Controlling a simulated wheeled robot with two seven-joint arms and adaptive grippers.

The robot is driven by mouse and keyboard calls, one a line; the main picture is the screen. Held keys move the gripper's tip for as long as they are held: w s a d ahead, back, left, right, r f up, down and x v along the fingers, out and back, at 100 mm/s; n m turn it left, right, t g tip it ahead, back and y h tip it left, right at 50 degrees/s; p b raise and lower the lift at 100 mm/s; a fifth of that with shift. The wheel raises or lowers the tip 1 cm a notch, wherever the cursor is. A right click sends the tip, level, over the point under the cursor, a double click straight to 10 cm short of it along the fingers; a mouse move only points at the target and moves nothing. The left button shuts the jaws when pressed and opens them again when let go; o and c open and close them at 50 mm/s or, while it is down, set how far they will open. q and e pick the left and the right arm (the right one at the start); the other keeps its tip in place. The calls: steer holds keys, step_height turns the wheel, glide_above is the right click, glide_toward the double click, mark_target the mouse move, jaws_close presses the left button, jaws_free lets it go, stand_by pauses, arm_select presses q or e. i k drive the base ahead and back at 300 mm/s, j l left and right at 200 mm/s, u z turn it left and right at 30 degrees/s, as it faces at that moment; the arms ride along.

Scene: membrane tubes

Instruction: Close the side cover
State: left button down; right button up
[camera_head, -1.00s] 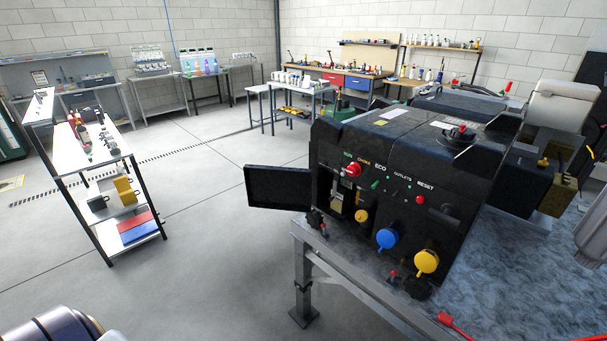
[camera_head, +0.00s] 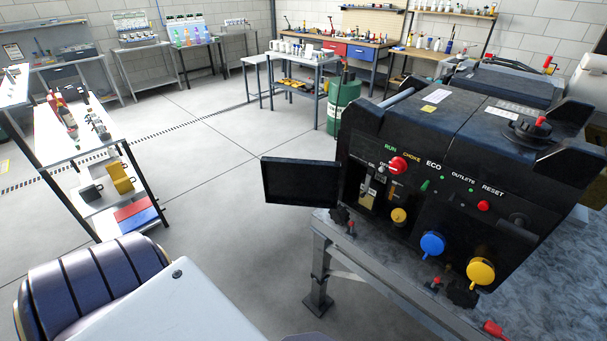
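The side cover (camera_head: 300,181) is a flat black rectangular panel. It stands swung open to the left of a black generator-like machine (camera_head: 470,150), out past the table's edge. The machine's front panel shows a red knob, labels such as RUN, CHOKE, ECO and RESET, and blue and yellow round caps. Neither of my grippers shows. Part of my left arm, with a dark ribbed joint and a pale link, comes in at the lower left, well apart from the cover.
The machine stands on a grey-topped metal table (camera_head: 540,270). A white shelf rack (camera_head: 85,140) with tools and boxes stands at the left. A green drum (camera_head: 345,112) and workbenches are behind. The floor (camera_head: 215,210) between rack and cover is clear.

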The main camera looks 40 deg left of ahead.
mark_target(293, 182)
steer(key=j+z, duration=0.2)
steer(key=j, duration=0.25)
steer(key=j+z, duration=0.25)
steer(key=j, duration=0.2)
steer(key=j+z, duration=0.2)
steer(key=j, duration=0.3)
steer(key=j+z, duration=0.2)
steer(key=j, duration=0.25)
steer(key=k+j+z, duration=0.2)
steer(key=j, duration=0.2)
steer(key=j+z, duration=0.25)
steer(key=j, duration=0.2)
steer(key=k+j+z, duration=0.2)
steer(key=j, duration=0.2)
steer(key=j+z, duration=0.25)
steer(key=j, duration=0.2)
steer(key=k+j+z, duration=0.2)
steer(key=j, duration=0.2)
steer(key=j+z, duration=0.25)
steer(key=j, duration=0.2)
steer(key=k+j+z, duration=0.1)
steer(key=j+z, duration=0.35)
steer(key=j, duration=0.45)
